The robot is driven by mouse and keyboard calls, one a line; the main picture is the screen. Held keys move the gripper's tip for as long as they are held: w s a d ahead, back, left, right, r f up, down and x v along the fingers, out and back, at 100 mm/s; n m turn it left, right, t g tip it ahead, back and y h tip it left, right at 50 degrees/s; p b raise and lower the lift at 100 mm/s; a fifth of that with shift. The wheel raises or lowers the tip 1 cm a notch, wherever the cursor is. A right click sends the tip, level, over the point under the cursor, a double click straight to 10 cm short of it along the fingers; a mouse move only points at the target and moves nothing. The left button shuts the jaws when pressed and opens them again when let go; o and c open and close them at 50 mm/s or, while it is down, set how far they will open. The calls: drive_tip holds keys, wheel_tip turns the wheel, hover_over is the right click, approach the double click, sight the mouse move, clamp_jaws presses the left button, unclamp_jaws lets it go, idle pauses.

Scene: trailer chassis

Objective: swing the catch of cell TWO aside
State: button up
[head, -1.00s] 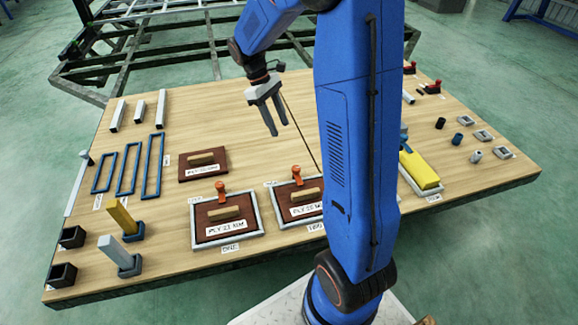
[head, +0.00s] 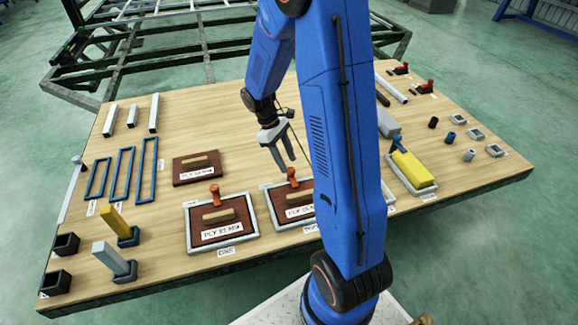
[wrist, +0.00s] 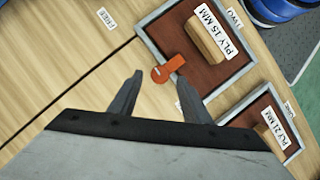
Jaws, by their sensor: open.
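Cell TWO (head: 312,229) is a grey-framed tray holding a brown ply board (wrist: 207,75) labelled PLY 15 MM, with a wooden grip bar. Its catch is an orange knobbed lever (head: 293,177) at the far edge of the frame. In the wrist view, the catch (wrist: 169,69) lies across the frame edge, just beyond the fingertips. My gripper (head: 286,163) points down just behind and above this catch. Its two fingers are apart and empty in the wrist view (wrist: 160,87). My arm hides the right part of cell TWO in the head view.
Cell ONE (head: 190,235), with its own orange catch (head: 215,194), stands left of cell TWO. A loose ply board (head: 197,177) lies behind cell ONE. A yellow block (head: 412,168) in a grey tray stands right of my arm. The tabletop behind cell TWO is clear.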

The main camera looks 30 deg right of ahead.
sight(293, 177)
drive_tip(key=shift+x, duration=1.45)
drive_tip(key=c, duration=1)
